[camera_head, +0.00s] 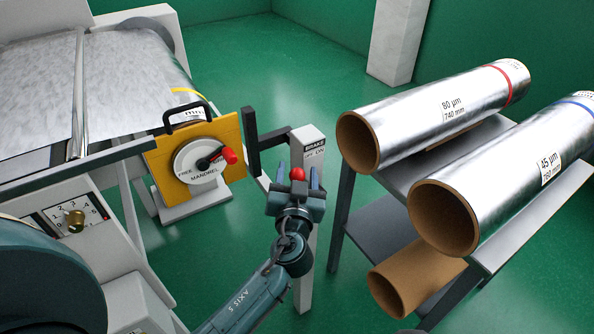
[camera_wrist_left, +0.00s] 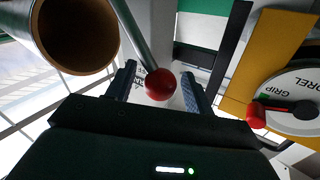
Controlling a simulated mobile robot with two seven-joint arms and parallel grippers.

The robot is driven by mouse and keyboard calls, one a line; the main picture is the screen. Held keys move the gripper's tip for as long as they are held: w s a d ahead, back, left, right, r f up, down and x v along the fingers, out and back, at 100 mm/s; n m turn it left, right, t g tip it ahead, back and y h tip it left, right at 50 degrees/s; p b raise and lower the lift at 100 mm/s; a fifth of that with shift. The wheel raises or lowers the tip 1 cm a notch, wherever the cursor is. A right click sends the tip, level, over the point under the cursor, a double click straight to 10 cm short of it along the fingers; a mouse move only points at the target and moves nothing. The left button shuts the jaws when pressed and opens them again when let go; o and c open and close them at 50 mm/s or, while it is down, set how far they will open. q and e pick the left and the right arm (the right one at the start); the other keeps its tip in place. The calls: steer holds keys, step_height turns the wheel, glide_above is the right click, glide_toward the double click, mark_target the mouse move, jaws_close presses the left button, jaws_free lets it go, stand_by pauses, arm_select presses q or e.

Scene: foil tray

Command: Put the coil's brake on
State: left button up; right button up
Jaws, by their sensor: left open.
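The brake's red ball knob (camera_head: 297,174) shows in front of a pale post (camera_head: 308,225) with a BRAKE label (camera_head: 314,143); smaller lettering under it is too small to read surely. My left gripper (camera_head: 298,178) is open, with one finger on each side of the knob. In the left wrist view, the red knob (camera_wrist_left: 160,84) sits between the two dark fingers, with a visible gap at least on the right, and a grey lever rod (camera_wrist_left: 136,38) runs from it up and left. The coil (camera_head: 120,75) is silvery, at upper left. My right gripper is out of view.
A yellow plate (camera_head: 158,171) with a black handle and a MANDREL dial (camera_head: 197,168) with a red-tipped lever stands left of the post. Foil rolls (camera_head: 440,112) (camera_head: 510,180) lie on a grey rack at right, close to the post. A cardboard core (camera_head: 410,284) lies below.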

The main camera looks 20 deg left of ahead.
arm_select(q)
steer(key=shift+c, duration=0.4)
jaws_close()
steer(key=shift+w+d+r+m+p, duration=0.25)
steer(key=shift+r+p, duration=0.3)
steer(key=shift+p, duration=0.35)
steer(key=shift+w+d+m+g, duration=0.1)
steer(key=shift+w+m+g, duration=0.15)
steer(key=shift+g, duration=0.25)
steer(key=shift+o, duration=0.4)
jaws_free()
steer(key=shift+f, duration=0.15)
